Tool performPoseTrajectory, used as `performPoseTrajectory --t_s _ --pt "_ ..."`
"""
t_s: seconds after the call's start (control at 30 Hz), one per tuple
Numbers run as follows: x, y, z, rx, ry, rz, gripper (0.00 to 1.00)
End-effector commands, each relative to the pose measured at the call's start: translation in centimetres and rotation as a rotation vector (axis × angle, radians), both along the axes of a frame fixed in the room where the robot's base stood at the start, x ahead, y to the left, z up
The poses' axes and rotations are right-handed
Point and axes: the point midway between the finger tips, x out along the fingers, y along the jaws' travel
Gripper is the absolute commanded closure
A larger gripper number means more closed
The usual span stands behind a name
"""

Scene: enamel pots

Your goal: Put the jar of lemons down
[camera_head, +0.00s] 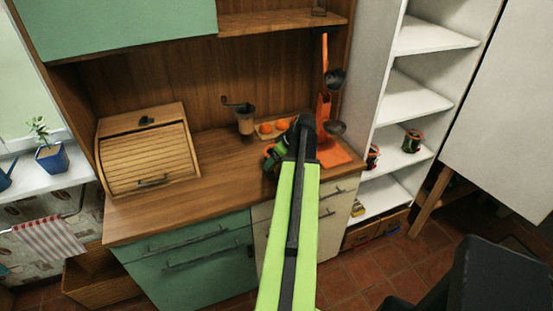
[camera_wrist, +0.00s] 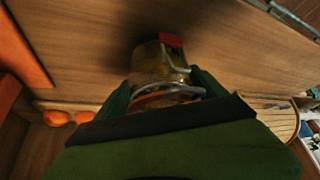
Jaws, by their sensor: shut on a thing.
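The jar of lemons (camera_wrist: 153,62) is a glass jar with a wire clasp and a red-orange piece at its edge. In the wrist view it sits between the two dark green fingers of my gripper (camera_wrist: 164,88), which is shut on it. In the head view my gripper (camera_head: 273,157) is over the right part of the wooden counter (camera_head: 205,195); the arm hides most of the jar there. The counter's wood fills the wrist view around the jar, with a dark shadow beside it. I cannot tell whether the jar touches the counter.
Oranges (camera_head: 267,128) lie on a board at the back, beside a grinder (camera_head: 246,122). An orange utensil stand (camera_head: 335,154) is just right of my gripper. A bread box (camera_head: 150,160) stands at the left. The counter between is clear. White shelves (camera_head: 402,95) hold similar jars (camera_head: 412,141).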

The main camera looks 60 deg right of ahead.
Motion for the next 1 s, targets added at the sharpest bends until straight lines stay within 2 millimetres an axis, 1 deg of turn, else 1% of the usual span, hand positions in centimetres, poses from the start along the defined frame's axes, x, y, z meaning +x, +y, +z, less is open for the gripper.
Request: performPoseTrajectory --t_s 0.13,0.17,0.27,0.3,0.53,0.67,0.77,0.87,1.0 --pt "0.1 0.0 -0.4 0.000 -0.002 0.000 0.92" --pt "0.0 0.0 -0.3 0.000 0.000 0.000 0.15" --pt "0.0 0.0 -0.2 0.000 0.000 0.001 0.02" --pt "0.0 0.0 -0.2 0.000 0.000 0.001 0.00" --pt "0.1 0.0 -0.1 0.000 0.000 0.001 0.00" --pt "-0.2 0.1 0.8 0.000 0.000 0.001 0.00" --pt "-0.8 0.2 2.2 0.000 0.000 0.000 0.00" --pt "-1.7 0.4 4.1 0.000 0.000 0.000 0.00" --pt "-3.4 0.5 7.2 -0.001 0.000 0.000 0.00"
